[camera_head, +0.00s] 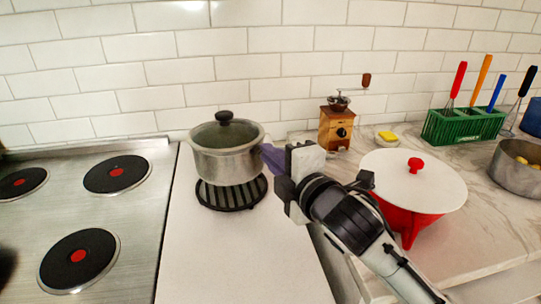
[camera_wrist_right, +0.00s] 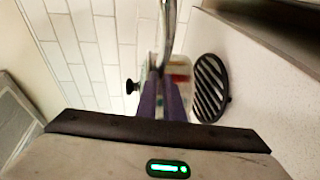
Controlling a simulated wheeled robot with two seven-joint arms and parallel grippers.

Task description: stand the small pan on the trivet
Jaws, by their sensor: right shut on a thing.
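The small pan (camera_head: 226,165) is grey metal with a glass lid and a black knob. It is upright over the round black slatted trivet (camera_head: 232,193) on the white counter. In the right wrist view the trivet (camera_wrist_right: 210,88) shows most of its slats beside the pan (camera_wrist_right: 180,72), so the pan seems held a little above it. My right gripper (camera_head: 272,158) has its purple fingers shut on the pan's handle, at the pan's right side. The handle (camera_wrist_right: 167,35) also shows between the fingers in the wrist view.
A steel hob (camera_head: 130,215) with black plates is at left. The counter's front (camera_head: 235,260) is clear.

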